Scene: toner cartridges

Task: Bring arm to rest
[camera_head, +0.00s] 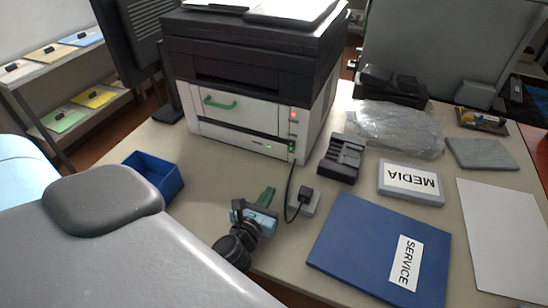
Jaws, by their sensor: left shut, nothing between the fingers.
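My left gripper (267,194) is in the lower middle of the head view, over the front part of the table. Its dark round wrist, light blue body and dark green fingers show. The fingers are shut with nothing between them. It is in front of the printer and left of a small grey block with a black plug. A large grey part of my arm fills the lower left and hides the table there. My right gripper is not in view.
The printer (238,120) stands at the back of the table (215,190). A blue tray (168,183) is at left, a blue SERVICE folder (350,235) at right. A black cable (289,190) hangs from the printer near my gripper. A MEDIA box (411,197) and clear plastic bag (395,130) lie farther right.

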